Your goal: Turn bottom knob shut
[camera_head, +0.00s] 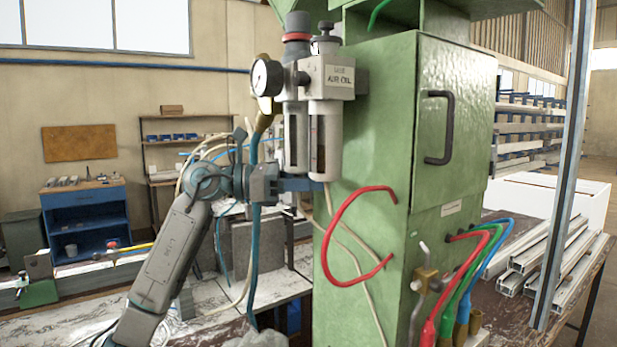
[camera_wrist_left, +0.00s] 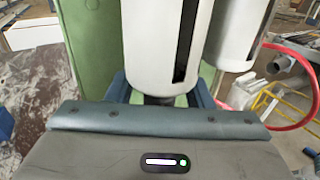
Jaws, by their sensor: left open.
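The air filter unit (camera_head: 318,100) is mounted on the side of a green machine cabinet, with two pale bowls with dark sight slots hanging below it. My left gripper (camera_head: 300,184) is level and directly under the bowls. In the left wrist view, a dark bottom knob (camera_wrist_left: 158,99) shows under the nearer bowl (camera_wrist_left: 165,50). The blue fingers of my left gripper (camera_wrist_left: 161,91) stand on either side of it, open. Whether they touch it I cannot tell. In the head view the fingers hide the knob. My right gripper is not in view.
The green cabinet (camera_head: 385,120) stands close to the right of my gripper. A red hose (camera_head: 345,225) loops out from its side just below. A pressure gauge (camera_head: 266,77) sits above my wrist. A metal post (camera_head: 566,170) and aluminium profiles (camera_head: 545,258) are at the right.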

